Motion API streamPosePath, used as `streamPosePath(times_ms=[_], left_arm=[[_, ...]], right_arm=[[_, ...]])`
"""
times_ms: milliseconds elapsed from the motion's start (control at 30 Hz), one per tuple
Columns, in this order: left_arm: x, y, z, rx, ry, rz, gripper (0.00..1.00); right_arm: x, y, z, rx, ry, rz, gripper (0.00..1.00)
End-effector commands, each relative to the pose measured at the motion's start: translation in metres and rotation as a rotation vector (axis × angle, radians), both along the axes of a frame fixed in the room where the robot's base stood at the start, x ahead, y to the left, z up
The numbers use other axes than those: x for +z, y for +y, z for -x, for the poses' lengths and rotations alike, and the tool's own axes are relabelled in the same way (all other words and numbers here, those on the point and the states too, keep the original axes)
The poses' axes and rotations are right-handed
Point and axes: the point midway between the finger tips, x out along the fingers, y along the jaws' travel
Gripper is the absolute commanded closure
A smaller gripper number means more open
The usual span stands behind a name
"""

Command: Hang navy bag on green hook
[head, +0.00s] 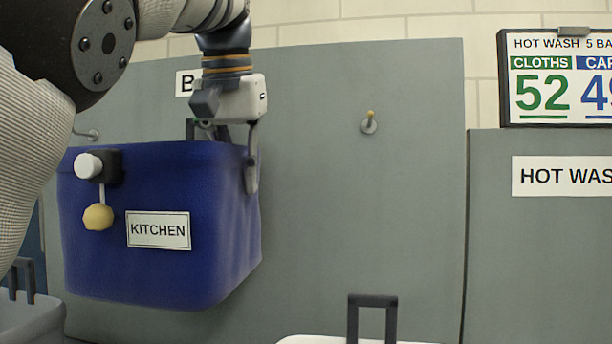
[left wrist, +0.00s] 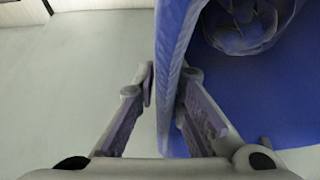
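The navy bag (head: 95,250), a boxy blue bag with a KITCHEN label, hangs in the air at left in the head view, slightly tilted. My left gripper (head: 228,160) is shut on its right side wall near the top rim. In the left wrist view the bag wall (left wrist: 172,50) stands between the fingers (left wrist: 168,95), one inside the bag and one outside. A dark handle piece (head: 190,128) shows at the bag's top. No green hook is recognizable; a grey hook (head: 88,133) juts from the panel behind, left of the gripper. My right gripper is out of view.
A yellow-tipped hook (head: 369,122) is on the grey panel (head: 400,210), with clear panel around it. A white-rimmed container with a dark handle (head: 374,300) stands below. A grey container (head: 30,320) is at bottom left. A scoreboard (head: 560,80) sits at upper right.

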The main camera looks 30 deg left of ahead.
Motion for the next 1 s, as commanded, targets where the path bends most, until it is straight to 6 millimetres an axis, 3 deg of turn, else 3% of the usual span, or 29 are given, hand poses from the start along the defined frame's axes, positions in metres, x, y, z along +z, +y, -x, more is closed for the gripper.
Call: streamPosePath(times_ms=[367, 633, 1000], left_arm=[[0.001, -0.001, 0.000, 0.000, 0.002, 0.003, 0.70], [0.048, -0.007, 0.018, -0.001, -0.006, 0.001, 0.70], [0.069, -0.011, 0.027, 0.000, 0.000, 0.001, 0.70]], right_arm=[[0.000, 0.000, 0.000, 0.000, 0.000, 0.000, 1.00], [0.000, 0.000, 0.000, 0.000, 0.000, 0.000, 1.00], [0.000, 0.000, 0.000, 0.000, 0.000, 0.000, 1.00]])
